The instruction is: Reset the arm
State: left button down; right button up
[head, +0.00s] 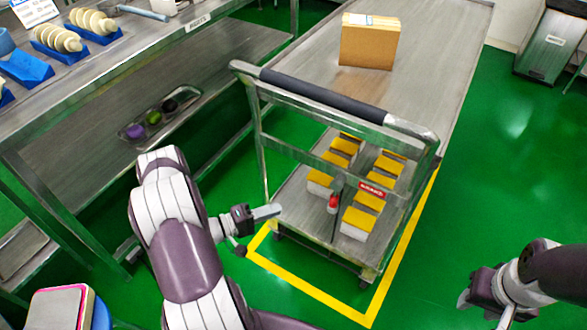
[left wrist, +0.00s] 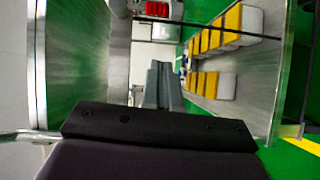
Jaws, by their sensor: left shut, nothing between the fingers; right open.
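My left arm (head: 180,230) reaches up from the bottom of the head view, left of the cart. Its gripper (head: 266,212) points right, toward the cart's near left side, and is shut and empty. In the left wrist view the two grey fingers (left wrist: 163,85) lie together with nothing between them. My right gripper (head: 482,310) is at the bottom right of the head view, over the green floor. It is open and empty, with its tips near the picture's lower edge.
A metal cart (head: 440,70) carries a cardboard box (head: 369,42) on top and several yellow-topped white blocks (head: 362,222) below. A steel workbench (head: 130,70) with a lower shelf stands left. A metal bin (head: 545,45) stands at the far right. Green floor (head: 480,200) is clear right of the cart.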

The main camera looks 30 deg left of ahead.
pick_arm(q)
jog(key=s+a+f+m+g+y, duration=0.4)
jog(key=a+f+g+y, duration=0.4)
jog(key=g+y, duration=0.15)
jog(key=s+d+r+m+g+y+p, duration=0.1)
jog(key=s+d+r+m, duration=0.25)
jog(key=d+r, duration=0.85)
jog(key=s+d+r+m+g+p, duration=0.1)
jog(key=s+d+r+m+g, duration=0.2)
jog(key=d+r, duration=1)
jog(key=a+r+p, duration=0.2)
jog(key=r+p, duration=0.7)
jog(key=r, duration=0.2)
jog(key=a+r+t+p, duration=0.1)
jog(key=a+r+p, duration=0.1)
jog(key=r+p, duration=0.8)
jog(key=shift+s+a+r+n, duration=0.25)
jog(key=shift+a+r+n, duration=0.1)
jog(key=shift+r, duration=0.55)
